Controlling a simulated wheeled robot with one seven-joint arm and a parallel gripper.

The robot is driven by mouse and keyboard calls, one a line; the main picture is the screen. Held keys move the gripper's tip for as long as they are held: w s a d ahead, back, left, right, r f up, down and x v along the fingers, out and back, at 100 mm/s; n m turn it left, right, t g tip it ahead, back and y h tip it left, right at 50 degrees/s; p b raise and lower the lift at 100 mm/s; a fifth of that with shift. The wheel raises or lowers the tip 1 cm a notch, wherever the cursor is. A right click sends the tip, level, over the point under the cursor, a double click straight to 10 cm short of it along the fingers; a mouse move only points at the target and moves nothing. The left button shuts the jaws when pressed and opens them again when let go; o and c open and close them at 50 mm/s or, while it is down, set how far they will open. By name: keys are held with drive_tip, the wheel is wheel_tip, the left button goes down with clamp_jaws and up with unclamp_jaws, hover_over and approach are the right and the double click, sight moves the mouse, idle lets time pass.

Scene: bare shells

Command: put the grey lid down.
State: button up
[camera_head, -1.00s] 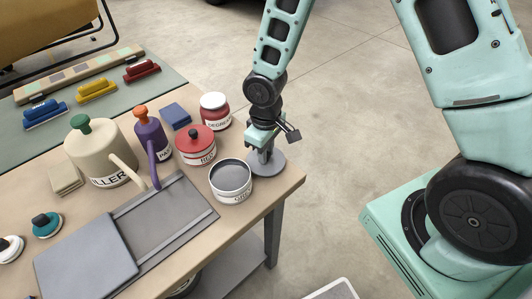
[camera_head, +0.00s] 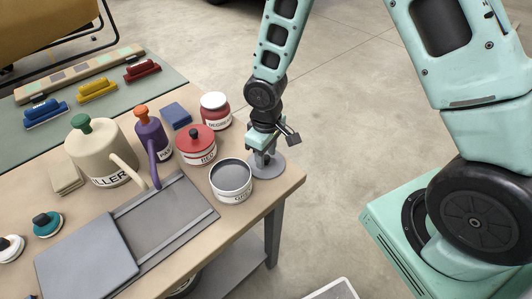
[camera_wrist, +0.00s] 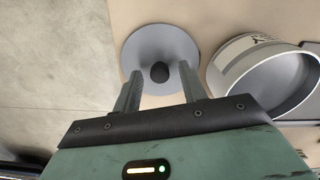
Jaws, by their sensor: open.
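The grey lid (camera_head: 270,166) lies flat on the table near its right corner, just right of the open grey tin (camera_head: 231,180). In the wrist view the lid (camera_wrist: 174,45) is a round grey disc with a dark knob (camera_wrist: 160,72) in the middle. My gripper (camera_head: 264,158) is over the lid, pointing down. In the wrist view my gripper (camera_wrist: 160,82) has its two fingers apart, one on each side of the knob, with visible gaps. The tin (camera_wrist: 255,62) stands close to the right finger there.
A red-lidded tin (camera_head: 196,146) and a red jar with a white lid (camera_head: 214,110) stand behind the grey tin. A grey tray (camera_head: 163,225) lies to its left. The table edge is close to the lid's right, with open floor beyond.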

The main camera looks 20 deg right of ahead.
sight(266, 157)
wheel_tip(266, 157, up, 11)
drive_tip(key=s+a+r, duration=0.3)
drive_tip(key=s+r, duration=0.2)
drive_tip(key=s, duration=0.5)
drive_tip(key=s+a+r+n, duration=0.1)
drive_tip(key=s+a+r, duration=0.2)
drive_tip(key=s, duration=0.7)
wheel_tip(266, 157, up, 2)
drive_tip(key=shift+a+r+y, duration=0.1)
drive_tip(key=shift+a+y, duration=0.05)
drive_tip(key=shift+y, duration=0.15)
